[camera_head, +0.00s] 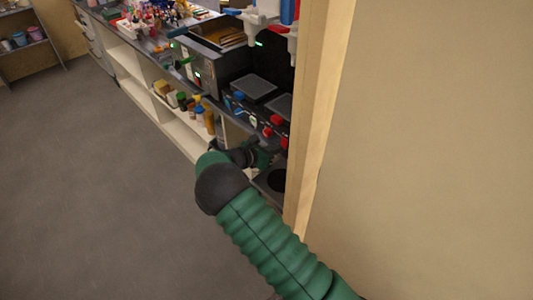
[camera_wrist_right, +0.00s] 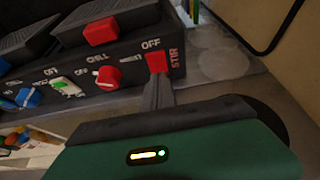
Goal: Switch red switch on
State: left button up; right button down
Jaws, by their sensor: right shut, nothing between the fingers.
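A square red switch (camera_wrist_right: 157,61) sits at the right end of a black control panel (camera_wrist_right: 118,78) in the right wrist view, between the labels OFF and STIR. My right gripper (camera_wrist_right: 157,80) is shut and empty, its fingertips just below the switch's face. I cannot tell whether they touch it. In the head view my right gripper (camera_head: 262,157) is small and dark, low in front of the panel. My left gripper is not in view.
A wooden post (camera_head: 318,110) stands close right of my arm. The floor at left is clear.

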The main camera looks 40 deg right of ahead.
jog(key=shift+d, duration=0.15)
jog(key=shift+d+h+b, duration=0.15)
jog(key=shift+h+b, duration=0.15)
jog(key=shift+r+p, duration=0.85)
jog(key=shift+d, duration=0.1)
